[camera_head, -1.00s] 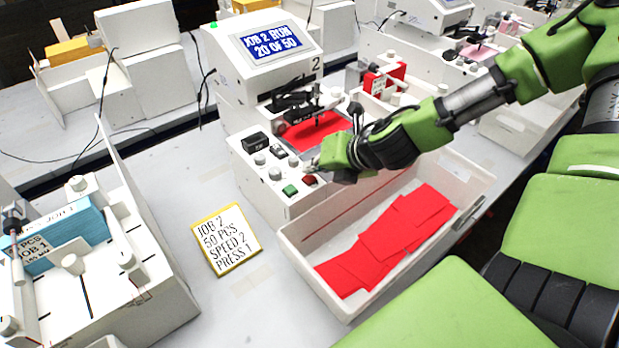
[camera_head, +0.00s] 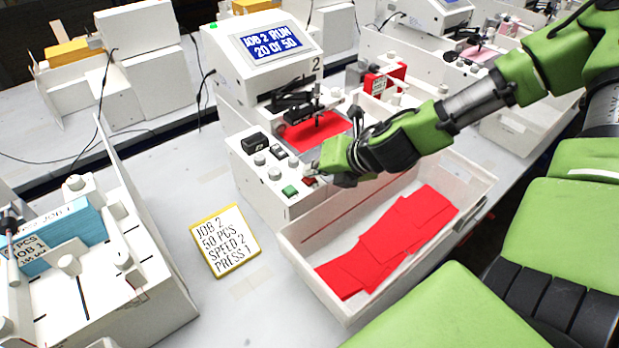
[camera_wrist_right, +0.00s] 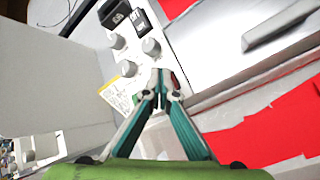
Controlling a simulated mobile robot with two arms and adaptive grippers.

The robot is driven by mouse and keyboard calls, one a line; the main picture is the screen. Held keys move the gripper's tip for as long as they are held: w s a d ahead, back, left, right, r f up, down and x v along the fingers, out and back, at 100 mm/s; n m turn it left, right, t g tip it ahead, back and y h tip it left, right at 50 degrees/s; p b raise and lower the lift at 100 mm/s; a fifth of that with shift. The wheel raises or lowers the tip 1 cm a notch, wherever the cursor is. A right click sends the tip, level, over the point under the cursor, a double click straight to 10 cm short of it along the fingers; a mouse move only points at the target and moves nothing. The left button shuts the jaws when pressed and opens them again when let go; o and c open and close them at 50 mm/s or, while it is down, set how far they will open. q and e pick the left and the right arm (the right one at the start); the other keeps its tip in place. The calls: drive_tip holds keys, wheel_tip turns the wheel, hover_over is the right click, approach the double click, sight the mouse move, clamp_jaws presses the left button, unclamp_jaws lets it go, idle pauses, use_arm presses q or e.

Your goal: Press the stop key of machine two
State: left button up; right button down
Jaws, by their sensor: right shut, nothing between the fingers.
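Machine two (camera_head: 262,62) is white, with a "2" on its side and a screen (camera_head: 270,43) reading "JOB 2 RUN 20 of 50". Its front panel holds a green key (camera_head: 290,191) and a red key (camera_head: 309,181), which I take as the stop key. My right gripper (camera_head: 311,171) is shut and empty, its tips right at the red key. In the right wrist view the shut fingertips (camera_wrist_right: 160,84) overlap the panel, with the red key (camera_wrist_right: 175,79) partly hidden beside them. I cannot tell whether they touch it. My left gripper is out of view.
A white tray (camera_head: 290,244) with several red sheets stands in front of machine two, below my right arm. A yellow-edged card (camera_head: 226,240) lies on the table. Another white machine with blue cards (camera_head: 60,238) stands at the left. Knobs (camera_head: 275,174) sit near the keys.

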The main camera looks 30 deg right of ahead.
sight(312, 179)
drive_tip(key=shift+f, duration=0.25)
drive_tip(key=shift+r, duration=0.1)
idle(0.3)
drive_tip(key=shift+r+p, duration=0.5)
drive_tip(key=shift+r, duration=0.3)
drive_tip(key=shift+r+p, duration=2.05)
drive_tip(key=shift+r, duration=0.45)
